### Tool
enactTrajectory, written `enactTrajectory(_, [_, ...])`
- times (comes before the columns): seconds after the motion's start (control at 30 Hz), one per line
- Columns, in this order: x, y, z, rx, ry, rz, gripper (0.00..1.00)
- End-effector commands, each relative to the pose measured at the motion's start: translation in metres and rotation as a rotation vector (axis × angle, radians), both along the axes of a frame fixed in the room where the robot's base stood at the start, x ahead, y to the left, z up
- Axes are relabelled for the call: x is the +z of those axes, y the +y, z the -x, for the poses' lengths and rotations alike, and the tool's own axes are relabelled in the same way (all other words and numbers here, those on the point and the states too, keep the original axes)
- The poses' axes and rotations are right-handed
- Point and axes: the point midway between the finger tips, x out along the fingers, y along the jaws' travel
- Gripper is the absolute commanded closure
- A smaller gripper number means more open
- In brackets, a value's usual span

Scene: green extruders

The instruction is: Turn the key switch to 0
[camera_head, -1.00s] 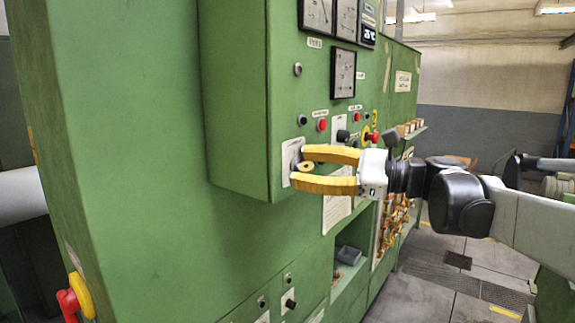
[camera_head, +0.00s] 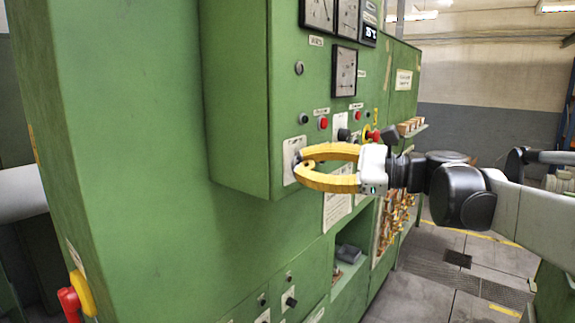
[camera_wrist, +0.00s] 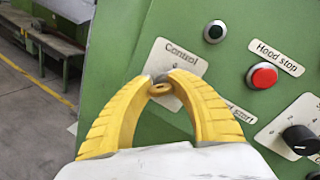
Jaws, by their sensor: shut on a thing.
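The key switch sits on a pale "Control" plate (camera_wrist: 184,62) on the green cabinet front; the plate also shows in the head view (camera_head: 290,150). A brass-coloured key (camera_wrist: 160,89) sticks out of it. My gripper (camera_wrist: 164,82) has yellow curved fingers and is shut on the key, with its tips close to the plate. In the head view my gripper (camera_head: 301,163) reaches in from the right. The fingers hide most of the switch, and I cannot read the 0 mark or the key's angle.
Right of the key are a black button (camera_wrist: 214,32), a red "Head stop" button (camera_wrist: 263,76) and a black knob (camera_wrist: 301,139). A red knob (camera_head: 375,136) projects farther along the panel. Gauges (camera_head: 344,72) are above. The aisle floor (camera_head: 425,285) at right looks clear.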

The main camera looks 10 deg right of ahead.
Motion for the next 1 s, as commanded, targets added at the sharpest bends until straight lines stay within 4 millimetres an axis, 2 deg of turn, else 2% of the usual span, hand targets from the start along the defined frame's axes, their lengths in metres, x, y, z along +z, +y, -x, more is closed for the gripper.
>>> enactTrajectory(0.7, [-0.0016, 0.0003, 0.0013, 0.001, -0.451, 0.453, 1.0])
enactTrajectory(1.0, [-0.0025, 0.0004, 0.0011, 0.001, -0.591, 0.593, 1.0])
